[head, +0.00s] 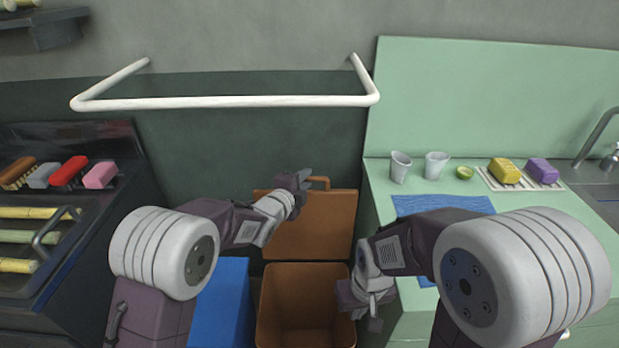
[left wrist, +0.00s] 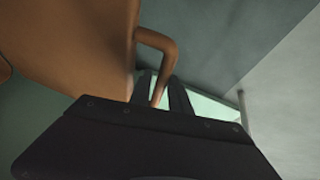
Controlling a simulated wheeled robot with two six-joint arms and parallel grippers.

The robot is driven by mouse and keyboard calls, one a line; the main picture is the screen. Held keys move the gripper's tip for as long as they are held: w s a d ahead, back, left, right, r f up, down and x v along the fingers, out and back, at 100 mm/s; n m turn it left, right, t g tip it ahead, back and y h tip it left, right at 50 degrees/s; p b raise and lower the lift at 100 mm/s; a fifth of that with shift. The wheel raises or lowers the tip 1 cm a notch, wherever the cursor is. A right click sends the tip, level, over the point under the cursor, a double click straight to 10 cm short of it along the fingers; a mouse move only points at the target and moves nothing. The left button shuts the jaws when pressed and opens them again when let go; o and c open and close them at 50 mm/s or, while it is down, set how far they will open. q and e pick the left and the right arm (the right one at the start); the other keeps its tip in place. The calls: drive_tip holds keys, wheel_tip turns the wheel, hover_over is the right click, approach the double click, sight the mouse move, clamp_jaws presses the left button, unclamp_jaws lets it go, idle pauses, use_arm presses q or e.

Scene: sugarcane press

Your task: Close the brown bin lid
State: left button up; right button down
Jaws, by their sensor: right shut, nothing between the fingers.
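The brown bin (head: 306,337) stands open on the floor between the counters. Its brown lid (head: 312,228) is raised upright behind the opening, with a loop handle (head: 320,182) on its top edge. My left gripper (head: 303,181) is at the left end of this handle. In the left wrist view, the handle (left wrist: 160,43) reaches down between the two parted fingers (left wrist: 161,92); whether they touch it I cannot tell. The lid face (left wrist: 85,40) fills the upper left there. My right gripper (head: 375,320) is shut and empty beside the bin's right rim.
A blue bin (head: 222,300) stands left of the brown bin. A green counter (head: 385,187) with cups and sponges is on the right, and a dark rack (head: 60,260) with cane is on the left. A white rail (head: 225,102) juts from the wall above.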

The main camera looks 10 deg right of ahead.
use_arm(q)
drive_tip(key=shift+x, duration=1.8)
clamp_jaws()
